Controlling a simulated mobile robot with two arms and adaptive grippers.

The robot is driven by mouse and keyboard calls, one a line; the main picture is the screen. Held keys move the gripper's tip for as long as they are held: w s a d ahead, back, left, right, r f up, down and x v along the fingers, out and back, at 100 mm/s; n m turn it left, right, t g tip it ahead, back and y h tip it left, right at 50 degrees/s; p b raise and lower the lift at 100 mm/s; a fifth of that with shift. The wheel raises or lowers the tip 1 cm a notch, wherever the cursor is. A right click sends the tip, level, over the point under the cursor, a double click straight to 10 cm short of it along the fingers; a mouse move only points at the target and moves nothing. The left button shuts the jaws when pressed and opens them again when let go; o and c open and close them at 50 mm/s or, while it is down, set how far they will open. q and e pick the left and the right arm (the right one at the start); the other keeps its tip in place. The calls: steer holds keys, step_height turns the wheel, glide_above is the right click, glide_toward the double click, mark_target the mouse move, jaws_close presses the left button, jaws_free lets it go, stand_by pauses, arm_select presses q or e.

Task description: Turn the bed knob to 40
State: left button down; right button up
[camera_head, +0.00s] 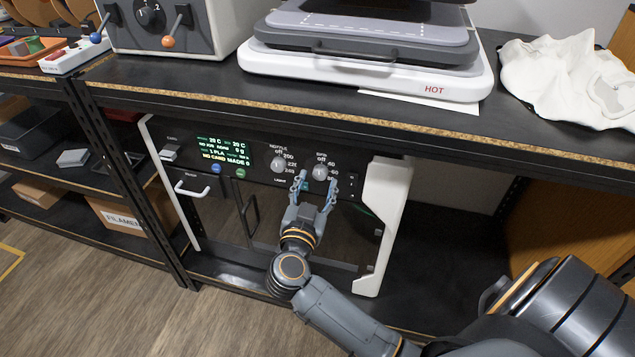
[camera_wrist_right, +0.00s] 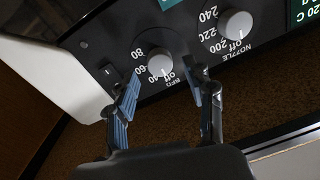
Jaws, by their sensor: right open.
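The bed knob (camera_head: 320,172) is the round grey knob at the right of the printer's panel. In the right wrist view the bed knob (camera_wrist_right: 159,66) has the marks off, 40, 60 and 80 around it. Its white pointer line sits near the off end of the scale; I cannot tell its exact setting. My right gripper (camera_head: 316,181) is open, in front of the panel, with its fingertips to either side of the bed knob. In the right wrist view the gripper's (camera_wrist_right: 163,80) fingers show no clear contact with it. My left gripper is not in view.
The nozzle knob (camera_head: 278,163) is close on the left of the bed knob. The lit display (camera_head: 222,150) is farther left, and a small switch (camera_wrist_right: 108,72) is on the other side. The shelf edge (camera_head: 350,132) overhangs the printer (camera_head: 393,200). A heat press (camera_head: 365,60) stands above.

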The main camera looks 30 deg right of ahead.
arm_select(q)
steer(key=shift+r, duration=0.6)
arm_select(e)
steer(key=shift+x, duration=0.9)
steer(key=shift+c, duration=0.2)
jaws_close()
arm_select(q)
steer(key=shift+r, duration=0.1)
arm_select(e)
steer(key=m+p, duration=0.2)
steer(key=shift+r+p, duration=0.1)
steer(key=shift+p, duration=0.25)
steer(key=m+p, duration=0.2)
steer(key=m, duration=0.2)
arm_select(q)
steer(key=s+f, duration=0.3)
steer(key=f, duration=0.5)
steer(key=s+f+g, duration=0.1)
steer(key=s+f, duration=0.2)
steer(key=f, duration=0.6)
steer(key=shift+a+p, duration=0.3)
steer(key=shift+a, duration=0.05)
arm_select(e)
steer(key=shift+f+m, duration=0.25)
steer(key=shift+m, duration=1.15)
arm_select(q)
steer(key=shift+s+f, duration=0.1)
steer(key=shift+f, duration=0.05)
